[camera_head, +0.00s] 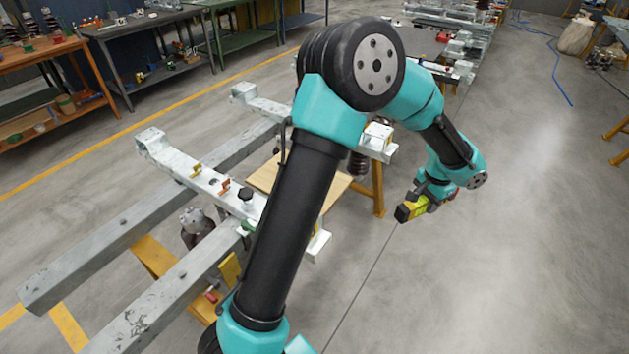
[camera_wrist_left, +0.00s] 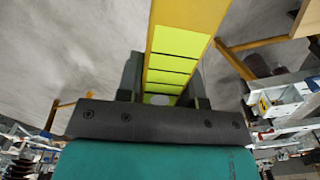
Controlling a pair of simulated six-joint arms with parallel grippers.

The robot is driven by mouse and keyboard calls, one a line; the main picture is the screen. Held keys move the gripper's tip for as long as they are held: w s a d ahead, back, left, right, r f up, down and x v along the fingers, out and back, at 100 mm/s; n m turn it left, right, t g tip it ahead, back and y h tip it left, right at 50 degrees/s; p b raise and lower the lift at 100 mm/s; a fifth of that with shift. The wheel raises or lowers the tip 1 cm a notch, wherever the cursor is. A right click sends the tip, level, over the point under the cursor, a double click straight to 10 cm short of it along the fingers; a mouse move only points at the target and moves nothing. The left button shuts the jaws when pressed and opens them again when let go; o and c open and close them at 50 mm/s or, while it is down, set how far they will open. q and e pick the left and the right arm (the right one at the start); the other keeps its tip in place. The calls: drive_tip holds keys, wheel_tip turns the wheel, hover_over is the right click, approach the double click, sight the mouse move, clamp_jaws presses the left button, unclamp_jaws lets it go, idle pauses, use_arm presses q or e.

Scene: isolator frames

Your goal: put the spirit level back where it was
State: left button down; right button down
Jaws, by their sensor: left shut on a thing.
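The spirit level (camera_head: 410,210) is yellow with a dark end and is held out over bare floor, to the right of the isolator frame. My left gripper (camera_head: 430,199) is shut on it. In the left wrist view the yellow spirit level (camera_wrist_left: 174,55) runs up and away between the two dark fingers of my left gripper (camera_wrist_left: 165,88). Its far end is cut off by the picture's top edge. My right gripper is not in view.
The isolator frame (camera_head: 185,170) of whitish steel beams stands at left on orange trestles, with a wooden board (camera_head: 265,178) near it. My left arm hides part of it. Workbenches (camera_head: 150,22) line the back left. More frames stand behind.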

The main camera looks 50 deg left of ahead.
use_arm(q)
drive_tip(key=s+a+f+m, duration=0.4)
drive_tip(key=a, duration=0.7)
drive_tip(key=s+a+f+m, duration=0.4)
drive_tip(key=a+f, duration=0.1)
drive_tip(key=a, duration=0.6)
drive_tip(key=s+a+f+m, duration=0.4)
drive_tip(key=a, duration=0.7)
drive_tip(key=shift+a+f, duration=0.1)
drive_tip(key=shift+f, duration=0.2)
drive_tip(key=shift+a, duration=0.1)
drive_tip(key=w+a, duration=0.3)
drive_tip(key=a, duration=0.1)
drive_tip(key=w+a+f, duration=0.1)
drive_tip(key=w+a, duration=0.6)
drive_tip(key=shift+w+a+f, duration=0.25)
drive_tip(key=shift+w+a, duration=0.05)
drive_tip(key=shift+a, duration=0.1)
drive_tip(key=shift+f, duration=1.75)
